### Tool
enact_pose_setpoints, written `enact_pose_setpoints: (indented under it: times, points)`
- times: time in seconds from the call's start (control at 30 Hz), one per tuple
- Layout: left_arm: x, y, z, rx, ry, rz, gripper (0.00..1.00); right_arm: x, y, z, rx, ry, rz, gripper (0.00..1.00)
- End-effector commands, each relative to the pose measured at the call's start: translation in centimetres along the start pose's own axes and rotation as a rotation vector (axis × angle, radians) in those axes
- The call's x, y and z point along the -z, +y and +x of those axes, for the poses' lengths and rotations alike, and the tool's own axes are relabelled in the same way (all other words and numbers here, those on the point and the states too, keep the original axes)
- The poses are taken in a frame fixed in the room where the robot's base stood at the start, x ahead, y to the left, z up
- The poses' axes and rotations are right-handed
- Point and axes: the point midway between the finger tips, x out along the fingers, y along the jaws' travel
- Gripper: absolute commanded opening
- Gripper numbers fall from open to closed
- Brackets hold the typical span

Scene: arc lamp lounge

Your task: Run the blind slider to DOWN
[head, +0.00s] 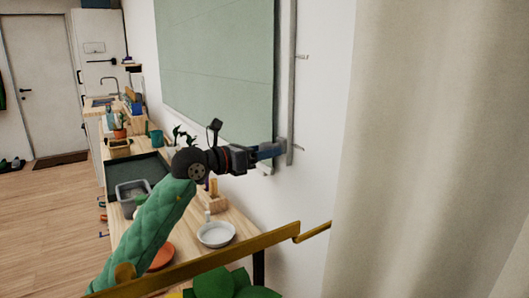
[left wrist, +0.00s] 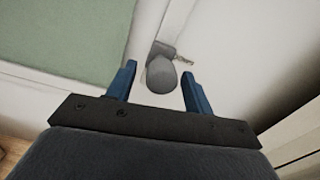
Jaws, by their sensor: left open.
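The blind slider is a grey knob (left wrist: 161,76) on a pale vertical rail (head: 291,80) beside the green blind (head: 215,60). In the head view the grey slider block (head: 281,146) sits low on the rail, about level with the lower of two small pegs (head: 301,148). My left gripper (head: 270,151) reaches it from the left with its blue fingers. In the left wrist view the left gripper (left wrist: 158,70) is open, with the knob showing in the gap between the fingertips. A gap shows on both sides of the knob. My right gripper is not in view.
Below my arm is a wooden counter (head: 240,230) with a white bowl (head: 216,234), a dark tray, a grey bin and plants. A brass rail (head: 220,258) crosses the front. A cream curtain (head: 430,150) fills the right side.

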Motion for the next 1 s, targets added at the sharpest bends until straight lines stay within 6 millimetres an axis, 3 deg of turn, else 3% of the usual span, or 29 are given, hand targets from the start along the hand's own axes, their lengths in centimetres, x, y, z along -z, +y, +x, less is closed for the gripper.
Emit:
enact_pose_setpoints:
  times: [0.5,1.0]
  points:
    - [0.2,0.1,-6.7,-0.001,0.001,0.0,0.52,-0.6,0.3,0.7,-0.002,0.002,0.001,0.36]
    - [0.1,0.0,-7.7,0.0,0.002,-0.001,0.52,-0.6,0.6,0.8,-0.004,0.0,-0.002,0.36]
